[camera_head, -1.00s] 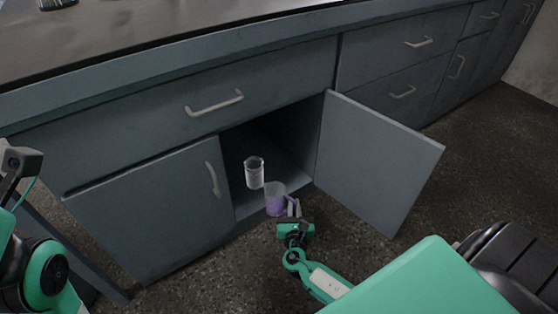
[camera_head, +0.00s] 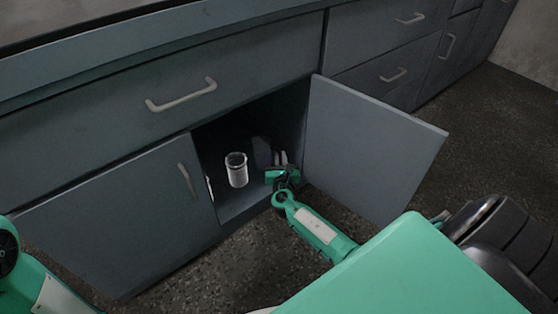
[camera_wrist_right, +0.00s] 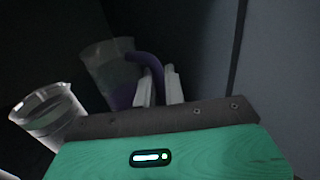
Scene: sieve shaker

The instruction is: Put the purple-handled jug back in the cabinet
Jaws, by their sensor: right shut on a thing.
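The purple-handled jug (camera_head: 262,152) is inside the open cabinet (camera_head: 235,207), dim in the shadow. In the right wrist view the jug (camera_wrist_right: 108,72) is a clear vessel with a purple lower part and a curved purple handle. My right gripper (camera_head: 281,160) reaches through the cabinet opening, and its fingers (camera_wrist_right: 160,85) are shut on the jug's handle. I cannot tell whether the jug's base touches the cabinet floor. Of my left arm only a part shows at the lower left; its gripper is out of view.
A clear glass beaker (camera_head: 237,171) stands in the cabinet, left of the jug and close to my right gripper. The open door (camera_head: 370,150) stands to the right of my right arm. The left door (camera_head: 120,220) is shut. A drawer front (camera_head: 170,100) lies above the opening.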

